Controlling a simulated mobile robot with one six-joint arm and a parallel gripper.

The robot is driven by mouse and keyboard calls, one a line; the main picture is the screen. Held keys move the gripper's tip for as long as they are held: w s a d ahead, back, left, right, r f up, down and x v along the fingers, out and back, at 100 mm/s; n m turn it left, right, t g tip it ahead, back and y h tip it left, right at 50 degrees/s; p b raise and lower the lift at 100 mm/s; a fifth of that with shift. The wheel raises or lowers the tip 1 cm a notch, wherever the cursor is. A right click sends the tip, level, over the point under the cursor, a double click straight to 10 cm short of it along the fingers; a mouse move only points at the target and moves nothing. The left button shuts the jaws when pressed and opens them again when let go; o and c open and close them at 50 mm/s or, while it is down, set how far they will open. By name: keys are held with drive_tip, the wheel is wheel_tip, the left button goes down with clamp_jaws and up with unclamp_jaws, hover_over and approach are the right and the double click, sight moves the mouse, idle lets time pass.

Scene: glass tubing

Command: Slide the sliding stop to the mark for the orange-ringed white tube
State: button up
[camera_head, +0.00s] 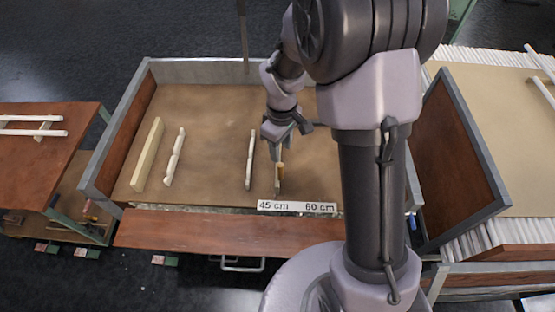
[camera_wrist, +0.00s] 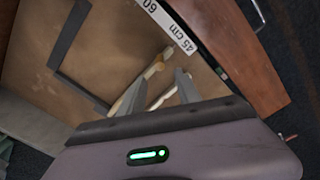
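A short cream bar with a yellow-orange part (camera_head: 280,172), which looks like the sliding stop, stands on the brown board near the label strip (camera_head: 297,206) reading "45 cm" and "60 cm". It is above the gap between the two readings. My gripper (camera_head: 277,147) hangs low over its far end. In the wrist view the two grey fingers (camera_wrist: 161,92) are apart, with cream bars close by; I cannot tell whether they touch. A cream bar with a yellow-orange knob (camera_wrist: 160,61) shows beyond the fingertips. I cannot make out an orange ring on any white tube.
Two notched cream rests (camera_head: 250,160) (camera_head: 174,158) and a longer cream block (camera_head: 148,154) stand on the board. Grey-edged walls bound the bench (camera_head: 205,70). White tubes (camera_head: 30,132) lie on the left table. Many white tubes fill the right bench (camera_head: 488,238).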

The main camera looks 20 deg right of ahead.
sight(281, 172)
wheel_tip(281, 172, down, 13)
drive_tip(key=b, duration=0.4)
drive_tip(key=shift+f, duration=0.15)
clamp_jaws()
idle(1.1)
